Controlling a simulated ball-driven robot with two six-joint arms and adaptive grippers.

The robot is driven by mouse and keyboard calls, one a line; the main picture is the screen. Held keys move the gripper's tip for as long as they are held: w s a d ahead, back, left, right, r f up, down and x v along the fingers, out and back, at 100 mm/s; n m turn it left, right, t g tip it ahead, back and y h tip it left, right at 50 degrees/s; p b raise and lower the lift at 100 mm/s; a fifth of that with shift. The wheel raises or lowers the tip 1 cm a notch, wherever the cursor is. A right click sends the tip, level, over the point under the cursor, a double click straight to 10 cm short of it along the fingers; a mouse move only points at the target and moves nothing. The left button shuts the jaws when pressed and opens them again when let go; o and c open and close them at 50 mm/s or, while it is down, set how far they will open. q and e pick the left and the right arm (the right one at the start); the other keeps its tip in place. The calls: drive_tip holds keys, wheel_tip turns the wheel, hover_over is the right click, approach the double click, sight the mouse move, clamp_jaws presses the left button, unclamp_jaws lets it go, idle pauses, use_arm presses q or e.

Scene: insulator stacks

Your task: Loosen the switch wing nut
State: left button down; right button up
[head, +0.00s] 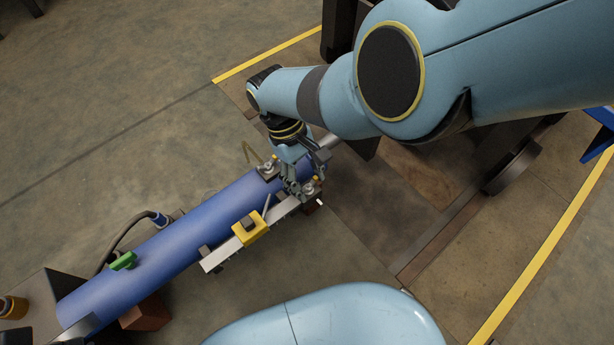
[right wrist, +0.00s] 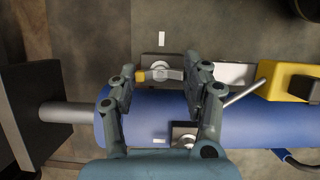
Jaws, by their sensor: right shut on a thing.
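In the right wrist view a wing nut (right wrist: 158,73), with one yellow wing and a grey middle, sits on a small plate beside the blue cylinder. My right gripper (right wrist: 163,75) has one finger on each side of it and is shut on it. In the head view the gripper (head: 297,192) reaches down at the upper right end of the cylinder, and the wing nut shows beside its fingers (head: 312,184). A second, similar fastener (head: 269,165) is on the cylinder's far side. My left gripper is not in view.
The blue cylinder (head: 185,241) lies diagonally, with a green handle (head: 122,261) near its lower left end. A yellow block (head: 250,229) sits on the light rail (head: 222,256) alongside, with a thin lever near it. Open floor lies at the upper left.

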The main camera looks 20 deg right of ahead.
idle(0.4)
drive_tip(key=o, duration=1.2)
drive_tip(key=shift+c, duration=0.2)
